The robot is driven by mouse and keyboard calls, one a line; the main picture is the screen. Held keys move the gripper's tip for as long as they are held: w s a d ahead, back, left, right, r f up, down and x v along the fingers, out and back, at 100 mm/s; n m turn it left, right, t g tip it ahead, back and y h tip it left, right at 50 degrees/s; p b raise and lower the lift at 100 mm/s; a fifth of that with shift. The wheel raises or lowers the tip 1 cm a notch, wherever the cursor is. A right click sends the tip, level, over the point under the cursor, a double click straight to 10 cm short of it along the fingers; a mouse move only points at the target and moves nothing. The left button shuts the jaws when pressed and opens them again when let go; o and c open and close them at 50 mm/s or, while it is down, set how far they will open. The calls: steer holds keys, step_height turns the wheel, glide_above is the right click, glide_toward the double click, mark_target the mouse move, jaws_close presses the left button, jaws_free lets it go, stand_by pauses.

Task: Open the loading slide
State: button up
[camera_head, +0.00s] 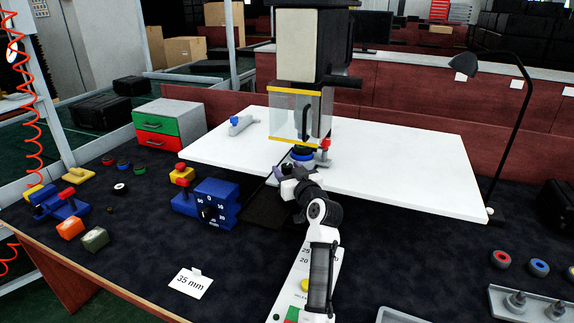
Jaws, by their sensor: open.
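A press-like machine (299,45) stands at the back middle of the bench, with a clear yellow-edged guard (283,118) below its head. A dark flat piece (264,208) reaches forward from under the machine, left of my gripper. It may be the loading slide, but I cannot tell for sure. A blue round part (302,153) sits under the guard, with a small red-topped piece (324,145) to its right. My gripper (290,180) is open, just in front of the blue part. My wrist hides the area behind it, and I cannot tell if the fingers touch anything.
A blue block with a dial (213,203) stands close left of my gripper. A white board (410,165) spreads behind and right. A lamp (503,125) stands right. The dark mat right of my arm is mostly clear.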

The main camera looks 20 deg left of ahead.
steer(key=shift+w+a, duration=0.35)
steer(key=shift+a, duration=0.05)
jaws_close()
steer(key=shift+f, duration=0.1)
